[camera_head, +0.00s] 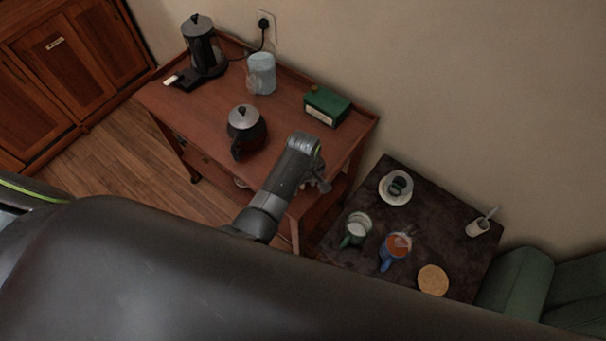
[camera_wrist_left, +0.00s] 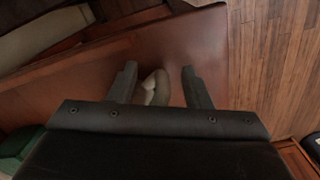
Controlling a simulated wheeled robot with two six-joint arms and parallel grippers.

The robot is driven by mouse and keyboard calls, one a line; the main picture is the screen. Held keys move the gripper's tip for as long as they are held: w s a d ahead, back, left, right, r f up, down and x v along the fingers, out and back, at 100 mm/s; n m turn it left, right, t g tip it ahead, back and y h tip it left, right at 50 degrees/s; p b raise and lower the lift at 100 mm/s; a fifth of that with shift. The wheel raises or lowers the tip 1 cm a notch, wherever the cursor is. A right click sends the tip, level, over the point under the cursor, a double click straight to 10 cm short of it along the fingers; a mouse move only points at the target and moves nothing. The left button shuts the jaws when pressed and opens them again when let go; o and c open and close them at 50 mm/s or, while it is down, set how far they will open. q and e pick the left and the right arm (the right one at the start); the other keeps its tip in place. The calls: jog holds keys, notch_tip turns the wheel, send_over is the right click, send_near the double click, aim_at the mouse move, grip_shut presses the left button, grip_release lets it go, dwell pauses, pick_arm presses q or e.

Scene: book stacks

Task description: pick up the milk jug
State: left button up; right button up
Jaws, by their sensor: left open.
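My left gripper (camera_head: 320,183) is over the front right corner of the wooden trolley (camera_head: 180,110). In the left wrist view its two fingers (camera_wrist_left: 160,88) are apart. A pale grey-white curved thing (camera_wrist_left: 155,88), likely the milk jug, shows in the gap between them, over reddish wood. Its lower part is hidden behind the gripper body, and I cannot tell whether the fingers touch it. In the head view I cannot make out the jug clearly near the gripper. My right gripper is not in view.
On the trolley top stand a black kettle (camera_head: 202,47), a pale blue canister (camera_head: 262,73), a dark teapot (camera_head: 246,131) and a green box (camera_head: 327,106). A dark side table (camera_head: 420,225) at right holds a green mug (camera_head: 355,229), a blue mug (camera_head: 395,249) and a saucer (camera_head: 385,196).

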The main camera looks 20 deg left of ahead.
pick_arm(q)
jog(key=shift+f, duration=0.1)
grip_shut()
jog(key=shift+r+p, duration=0.25)
jog(key=shift+p, duration=0.05)
dwell(0.6)
